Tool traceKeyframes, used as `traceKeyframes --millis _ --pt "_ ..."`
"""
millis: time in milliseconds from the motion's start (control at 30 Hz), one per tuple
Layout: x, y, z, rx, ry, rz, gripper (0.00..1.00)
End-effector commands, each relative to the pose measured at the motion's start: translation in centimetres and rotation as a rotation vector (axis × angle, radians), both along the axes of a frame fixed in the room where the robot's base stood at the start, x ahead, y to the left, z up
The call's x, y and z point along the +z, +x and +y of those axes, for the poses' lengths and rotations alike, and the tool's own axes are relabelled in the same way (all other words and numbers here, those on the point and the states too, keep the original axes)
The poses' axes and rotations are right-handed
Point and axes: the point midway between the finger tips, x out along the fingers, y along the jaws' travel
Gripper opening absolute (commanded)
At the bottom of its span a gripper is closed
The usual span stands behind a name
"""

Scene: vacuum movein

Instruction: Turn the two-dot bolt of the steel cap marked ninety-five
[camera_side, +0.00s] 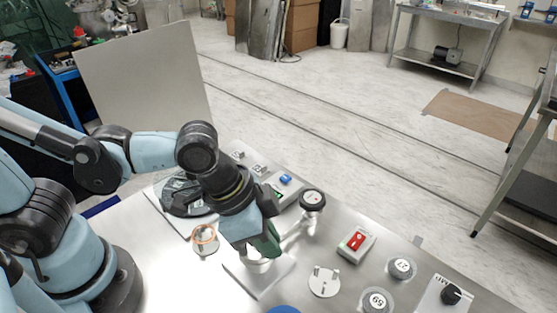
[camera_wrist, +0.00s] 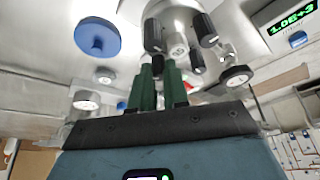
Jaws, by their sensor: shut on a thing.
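My gripper (camera_side: 268,252) points down at a steel fitting (camera_side: 258,266) on the bench in the side view and hides most of it. In the wrist view its two green fingers (camera_wrist: 158,72) are close together, shut on a dark bolt (camera_wrist: 158,62) at the near edge of a round steel cap (camera_wrist: 178,22). Other black bolts (camera_wrist: 205,30) stand around the cap. A small mark (camera_wrist: 178,52) shows on the cap's face, too small to read. I cannot make out dots on the held bolt.
A round piece marked 27 (camera_side: 402,267) and one that reads 59 (camera_side: 376,301) stand to the right. A red switch (camera_side: 356,241), a black-rimmed gauge (camera_side: 313,199), a pale disc with pegs (camera_side: 324,282) and a blue disc (camera_wrist: 97,37) are nearby. A green-lit display (camera_wrist: 291,25) is at upper right.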

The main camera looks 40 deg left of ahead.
Motion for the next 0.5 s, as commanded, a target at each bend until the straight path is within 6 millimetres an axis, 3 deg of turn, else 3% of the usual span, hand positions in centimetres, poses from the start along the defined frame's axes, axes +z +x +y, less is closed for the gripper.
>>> traceKeyframes --millis 500 --pt "-0.02 -0.03 0.02 0.041 0.001 0.001 0.00"
